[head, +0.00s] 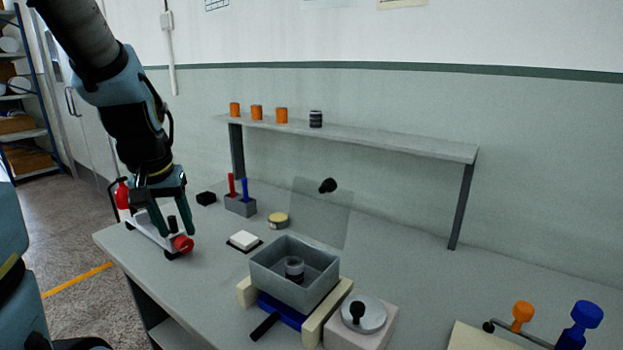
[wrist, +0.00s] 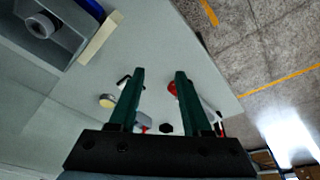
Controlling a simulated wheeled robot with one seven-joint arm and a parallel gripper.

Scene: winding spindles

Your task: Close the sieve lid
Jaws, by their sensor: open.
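The sieve is a grey open-topped box (head: 270,275) in the middle of the table. A dark ring-shaped part (head: 294,268) sits inside it. Its clear lid (head: 318,222) stands raised and tilted behind the box, with a black knob (head: 328,185) near its upper edge. In the wrist view my gripper (wrist: 160,72) shows two parted green fingers, and the box (wrist: 55,42) is at the top left; the lid is not clear there.
A blue tray with a black handle (head: 264,327) lies under the box between cream rails (head: 326,314). A round lid with a black knob (head: 370,316) is at right. A yellow-topped tin (head: 278,220), white block (head: 244,239) and red-and-blue peg stand (head: 240,205) lie between my gripper and the lid. A shelf (head: 370,140) spans behind.

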